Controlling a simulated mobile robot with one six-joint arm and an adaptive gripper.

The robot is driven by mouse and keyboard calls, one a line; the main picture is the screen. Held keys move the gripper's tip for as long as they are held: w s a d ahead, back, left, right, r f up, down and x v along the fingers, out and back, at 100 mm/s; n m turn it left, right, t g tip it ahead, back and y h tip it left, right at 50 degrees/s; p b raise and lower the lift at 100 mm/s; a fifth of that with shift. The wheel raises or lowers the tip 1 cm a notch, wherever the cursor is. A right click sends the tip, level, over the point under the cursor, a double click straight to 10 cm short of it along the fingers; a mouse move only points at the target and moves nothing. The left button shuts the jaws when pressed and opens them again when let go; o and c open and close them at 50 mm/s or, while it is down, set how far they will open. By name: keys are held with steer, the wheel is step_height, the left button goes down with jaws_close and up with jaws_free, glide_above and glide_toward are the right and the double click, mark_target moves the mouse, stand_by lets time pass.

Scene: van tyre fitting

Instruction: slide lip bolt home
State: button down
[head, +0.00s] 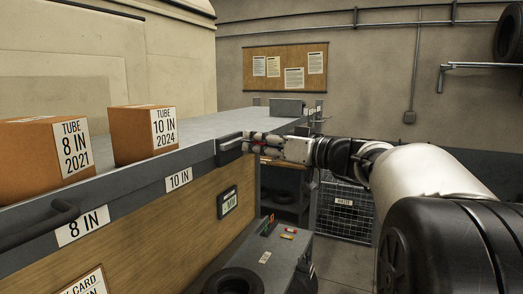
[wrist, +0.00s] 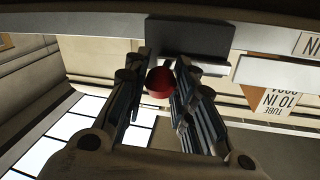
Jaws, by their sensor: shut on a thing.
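My gripper (head: 248,141) is at the front lip of the grey shelf (head: 206,155), at the right of the "10 IN" label. In the wrist view its two fingers (wrist: 163,66) stand on either side of a round red knob (wrist: 159,82) and are shut on it. I take the knob to be the lip bolt's handle. A dark block (wrist: 190,38) on the lip lies just beyond the fingertips. It also shows in the head view (head: 229,147). The bolt's shaft and its seat are hidden, so I cannot tell how far in it sits.
Two tube boxes, "8 IN 2021" (head: 30,160) and "10 IN 2024" (head: 145,133), stand on the shelf at left. A dark handle (head: 40,226) juts from the lip. A small display (head: 228,202) hangs below. A low grey cabinet (head: 280,255) and wire cage (head: 345,210) stand beyond.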

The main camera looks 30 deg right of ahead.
mark_target(233, 144)
steer(key=s+a+b, duration=0.1)
steer(key=a+b, duration=0.1)
steer(key=s+a+b, duration=0.2)
steer(key=b, duration=0.1)
steer(key=shift+f, duration=0.1)
steer(key=c, duration=1.8)
jaws_free()
steer(key=o, duration=0.5)
steer(key=shift+s+a, duration=0.1)
steer(key=shift+s, duration=0.05)
steer(key=v, duration=1.2)
